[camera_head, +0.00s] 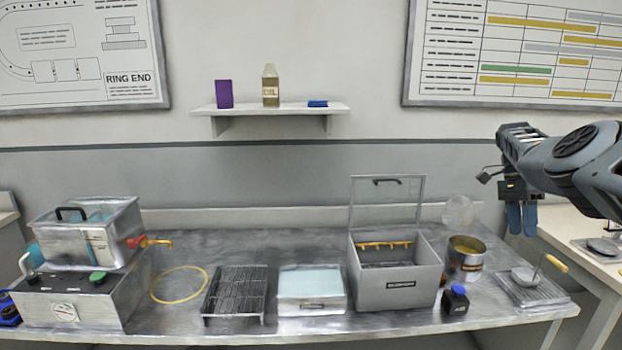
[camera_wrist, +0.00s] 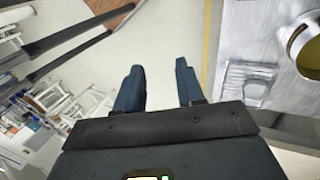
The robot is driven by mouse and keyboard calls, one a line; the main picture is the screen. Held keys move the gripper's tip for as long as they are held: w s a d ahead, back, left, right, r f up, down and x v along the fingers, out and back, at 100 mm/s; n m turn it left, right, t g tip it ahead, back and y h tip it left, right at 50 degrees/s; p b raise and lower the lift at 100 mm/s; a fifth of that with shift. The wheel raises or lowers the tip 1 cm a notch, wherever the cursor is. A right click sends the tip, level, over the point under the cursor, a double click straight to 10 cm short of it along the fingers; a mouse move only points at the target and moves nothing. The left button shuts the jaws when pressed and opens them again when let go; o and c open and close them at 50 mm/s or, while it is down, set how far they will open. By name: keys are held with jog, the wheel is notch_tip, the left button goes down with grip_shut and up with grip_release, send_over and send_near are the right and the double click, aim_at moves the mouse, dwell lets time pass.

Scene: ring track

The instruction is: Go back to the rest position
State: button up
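My gripper (camera_head: 522,217) hangs at the right in the head view, fingers pointing down, in the air near the right end of the metal bench (camera_head: 380,324). In the wrist view my gripper (camera_wrist: 160,85) shows two dark blue fingers held apart with nothing between them. Below the fingers the wrist view shows pale floor. The task line names no object.
On the bench stand a metal bath (camera_head: 88,232), a wire rack (camera_head: 235,293), a glass-topped tray (camera_head: 311,288), a grey box with raised lid (camera_head: 398,286), an open can (camera_head: 466,258) and a small dark bottle (camera_head: 455,300). A wall shelf (camera_head: 270,109) is behind.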

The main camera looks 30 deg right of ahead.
jog(key=s+a+f+n+t+h, duration=0.1)
jog(key=s+a+f+n+h, duration=0.1)
jog(key=f, duration=1.3)
jog(key=s+a+f+n+h, duration=0.2)
jog(key=a+f+h, duration=0.1)
jog(key=f, duration=1.1)
jog(key=s+a+f+n+t+h, duration=0.45)
jog(key=s+a+f+n, duration=0.25)
jog(key=a+f, duration=0.45)
jog(key=s+a+r+n+t+y, duration=0.1)
jog(key=s+a+r+n+t, duration=0.2)
jog(key=a, duration=0.5)
jog(key=s+a+r+n+t+y+b, duration=0.1)
jog(key=s+a+r+n+t, duration=0.15)
jog(key=a, duration=0.55)
jog(key=s+a+r+n+t, duration=0.2)
jog(key=a+r+n+t, duration=0.15)
jog(key=a, duration=0.45)
jog(key=s+a+r+n+t+y, duration=0.1)
jog(key=s+a+r, duration=0.2)
jog(key=a+r, duration=0.2)
jog(key=s+a+r+n+t+y, duration=0.1)
jog(key=a+r, duration=0.4)
jog(key=r, duration=0.6)
jog(key=s+a+r+n+t+y, duration=0.1)
jog(key=s+a+r+t+y, duration=0.2)
jog(key=s+a+r, duration=0.2)
notch_tip(320, 180, up, 3)
jog(key=shift+s+n, duration=0.15)
jog(key=shift+n, duration=0.15)
